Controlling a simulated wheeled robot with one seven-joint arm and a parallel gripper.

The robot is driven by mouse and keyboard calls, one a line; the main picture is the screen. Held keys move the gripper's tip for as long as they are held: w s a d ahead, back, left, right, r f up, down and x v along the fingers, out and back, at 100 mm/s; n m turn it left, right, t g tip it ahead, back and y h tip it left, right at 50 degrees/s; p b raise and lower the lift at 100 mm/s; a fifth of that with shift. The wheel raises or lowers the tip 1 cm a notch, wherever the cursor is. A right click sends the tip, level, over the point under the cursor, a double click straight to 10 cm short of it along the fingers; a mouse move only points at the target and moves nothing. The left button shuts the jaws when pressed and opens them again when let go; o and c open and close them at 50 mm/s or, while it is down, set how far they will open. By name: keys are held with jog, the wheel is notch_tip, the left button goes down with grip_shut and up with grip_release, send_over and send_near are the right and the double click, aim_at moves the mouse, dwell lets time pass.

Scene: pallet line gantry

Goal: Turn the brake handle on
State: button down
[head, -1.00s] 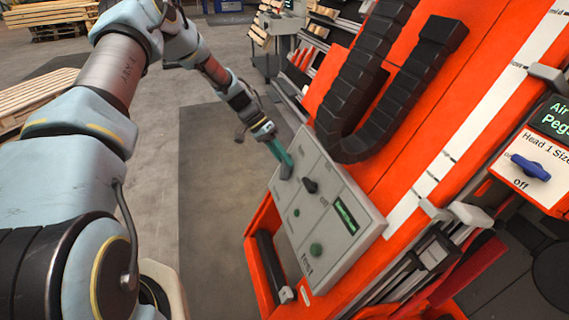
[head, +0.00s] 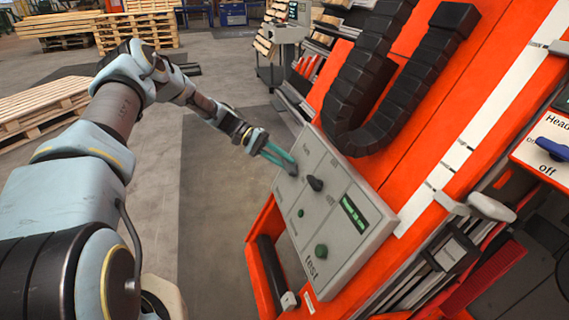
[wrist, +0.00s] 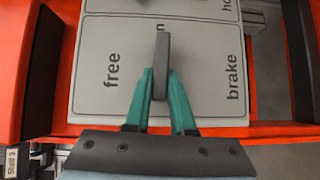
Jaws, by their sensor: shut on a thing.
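The grey brake handle (wrist: 162,52) stands between the labels "free" on the left and "brake" on the right in the wrist view. It lies roughly midway between them, over a label of which only an "n" shows. My gripper (wrist: 161,76) has its teal fingers shut on the handle, one on each side. In the head view my gripper (head: 289,163) reaches the upper left corner of the grey control panel (head: 345,247). The handle is mostly hidden by the fingers there.
A black knob (head: 315,183), a green button (head: 321,251) and a green display (head: 353,213) sit on the same panel. The orange machine body (head: 400,165) and a black cable chain (head: 410,80) rise beside it. Open floor (head: 215,200) lies left.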

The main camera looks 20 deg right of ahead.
jog(key=shift+n, duration=0.4)
jog(key=c, duration=0.8)
grip_release()
jog(key=shift+o, duration=0.2)
jog(key=b+v, duration=0.2)
jog(key=v, duration=0.8)
jog(key=shift+w+a, duration=0.25)
jog(key=shift+a, duration=0.15)
jog(key=shift+f, duration=0.1)
jog(key=s+a+r+n+t+y+p, duration=0.1)
jog(key=s+a+r+t+y+p, duration=0.1)
jog(key=s+a+r, duration=0.4)
jog(key=s+a+r+n+t+y+p, duration=0.2)
jog(key=s+a+r+t+p, duration=0.3)
jog(key=a, duration=0.9)
jog(key=s+a+r+n+t+y+p, duration=0.1)
jog(key=s+a+r+t+y+p, duration=0.2)
jog(key=s+a+r, duration=0.4)
jog(key=s+a+t+y, duration=0.1)
jog(key=s+a+t, duration=0.1)
jog(key=s+a, duration=0.1)
jog(key=shift+n+p, duration=0.35)
jog(key=shift+n, duration=0.05)
